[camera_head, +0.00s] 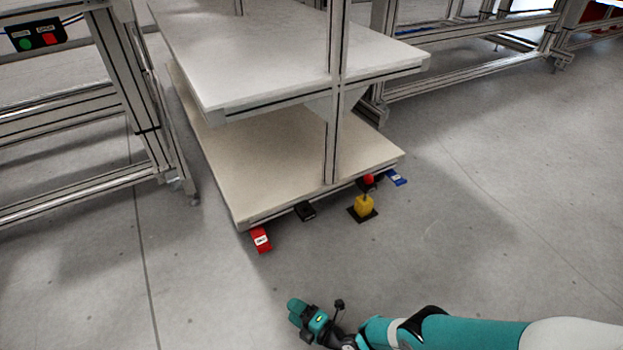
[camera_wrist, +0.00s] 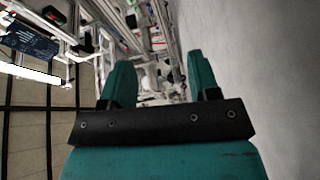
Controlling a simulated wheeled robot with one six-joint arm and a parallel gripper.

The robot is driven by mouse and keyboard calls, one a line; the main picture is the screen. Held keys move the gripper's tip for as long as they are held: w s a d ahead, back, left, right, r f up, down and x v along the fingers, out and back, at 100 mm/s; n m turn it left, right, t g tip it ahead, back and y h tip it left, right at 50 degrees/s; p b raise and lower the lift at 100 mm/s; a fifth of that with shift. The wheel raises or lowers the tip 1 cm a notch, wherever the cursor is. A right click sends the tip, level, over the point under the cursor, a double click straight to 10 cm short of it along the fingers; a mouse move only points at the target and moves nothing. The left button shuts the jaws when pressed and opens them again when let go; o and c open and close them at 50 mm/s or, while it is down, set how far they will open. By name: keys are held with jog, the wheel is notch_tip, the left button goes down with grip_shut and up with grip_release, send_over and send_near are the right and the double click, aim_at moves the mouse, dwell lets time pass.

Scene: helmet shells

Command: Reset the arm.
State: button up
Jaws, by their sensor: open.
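My gripper (camera_head: 298,312) is at the bottom middle of the head view, at the end of my teal and white arm, which reaches in from the right. It is in front of the shelf cart and apart from it. In the wrist view my gripper (camera_wrist: 160,80) shows two teal fingers spread apart, with nothing between them. The wrist camera looks along the floor and aluminium frames, and the picture is tilted sideways. No helmet shell can be made out in either view.
A shelf cart (camera_head: 290,85) with two pale decks stands ahead. A frame with a button box (camera_head: 36,35) stands left. Floor right is clear.

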jog(key=w+a+r+m+g, duration=0.2)
jog(key=w+a+r, duration=0.2)
jog(key=w+r, duration=0.45)
jog(key=w+a+r+m+g, duration=0.15)
jog(key=w+a+r, duration=0.25)
jog(key=w+r, duration=0.5)
notch_tip(320, 180, up, 21)
jog(key=w+d+m+g+h+p, duration=0.1)
jog(key=d+m+g+h+p, duration=0.1)
jog(key=d+m+g+h, duration=0.1)
jog(key=s+d+r+m+g+h, duration=0.1)
jog(key=s+d+r+m+h, duration=0.15)
jog(key=s+d+r, duration=0.5)
jog(key=s+d+r+m+g+h, duration=0.1)
jog(key=s+d+r+m, duration=0.25)
jog(key=r, duration=0.75)
jog(key=s+d+r+m+g+h, duration=0.1)
jog(key=s+d+r+m, duration=0.2)
jog(key=s, duration=0.4)
jog(key=s+d+r+m+h+p, duration=0.1)
jog(key=s+d+m, duration=0.1)
jog(key=s+d, duration=0.5)
jog(key=s+d+r+m+g+h, duration=0.1)
jog(key=s+d+r+m, duration=0.15)
jog(key=s, duration=0.55)
notch_tip(320, 180, up, 37)
jog(key=p, duration=3.8)
jog(key=shift+d+m, duration=0.4)
jog(key=shift+s, duration=0.1)
jog(key=shift+c, duration=0.5)
